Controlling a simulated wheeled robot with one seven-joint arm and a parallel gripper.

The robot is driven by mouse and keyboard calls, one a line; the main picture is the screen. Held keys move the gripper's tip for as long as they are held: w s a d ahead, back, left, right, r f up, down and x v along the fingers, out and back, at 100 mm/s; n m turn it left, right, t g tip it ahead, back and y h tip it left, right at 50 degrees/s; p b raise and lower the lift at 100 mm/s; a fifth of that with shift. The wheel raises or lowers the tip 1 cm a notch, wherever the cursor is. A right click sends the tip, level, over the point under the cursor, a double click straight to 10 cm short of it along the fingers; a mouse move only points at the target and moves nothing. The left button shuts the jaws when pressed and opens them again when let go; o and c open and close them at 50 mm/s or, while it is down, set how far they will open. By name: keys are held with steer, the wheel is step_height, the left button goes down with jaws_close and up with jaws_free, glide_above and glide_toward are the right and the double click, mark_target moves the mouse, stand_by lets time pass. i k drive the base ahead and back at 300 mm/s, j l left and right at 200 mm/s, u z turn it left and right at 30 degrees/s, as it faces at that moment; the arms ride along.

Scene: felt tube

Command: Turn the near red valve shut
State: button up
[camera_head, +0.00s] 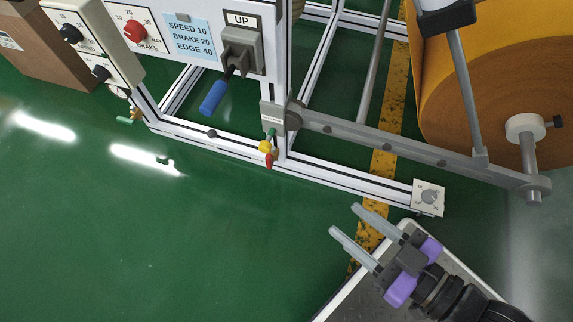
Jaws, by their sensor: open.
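The near red valve (268,160) is small, with a red handle pointing down, a yellow part and a green part above it. It sits on the white frame's lower rail, near the foot of the upright post. Whether its handle is open or shut is too small to tell. My gripper (344,219) is open and empty, with two grey fingers pointing up and left. It is to the right of and below the valve in the picture, clearly apart from it.
A panel with a red brake knob (134,30) and a blue-handled lever (213,98) is at upper left. Another small valve with a green handle (128,120) is below it. A grey arm (400,150) runs to a large orange roll (500,70). Green floor (150,240) lies open at left.

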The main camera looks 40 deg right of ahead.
mark_target(269, 158)
steer(key=l, duration=0.15)
steer(key=i+j+z, duration=0.1)
steer(key=j, duration=0.2)
steer(key=i+j, duration=0.2)
steer(key=j, duration=0.15)
steer(key=i+j+z, duration=0.15)
steer(key=j, duration=0.15)
steer(key=i+j+z, duration=0.1)
steer(key=j, duration=0.25)
